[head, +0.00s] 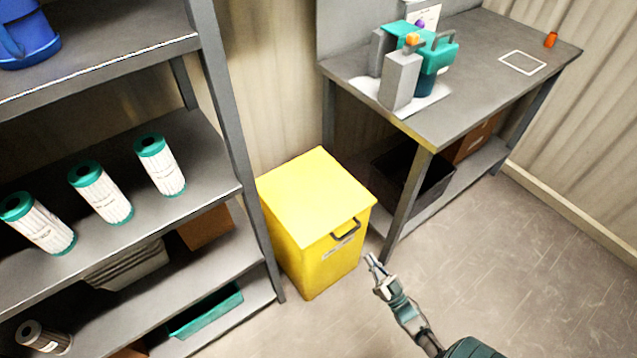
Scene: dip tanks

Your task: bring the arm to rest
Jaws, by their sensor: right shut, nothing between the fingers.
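My right arm comes in from the bottom right of the head view. Its gripper (372,264) is shut and empty. In the picture it shows just right of the lower part of the yellow bin, over the floor and near the table's front leg. How far it is from either one I cannot tell. My left gripper is not in view.
A yellow lidded bin (315,198) stands between the grey shelf (205,150) with white filter cartridges (160,166) and the grey table (480,75). A teal and grey device (425,50) stands on the table. The floor (530,260) at right is clear.

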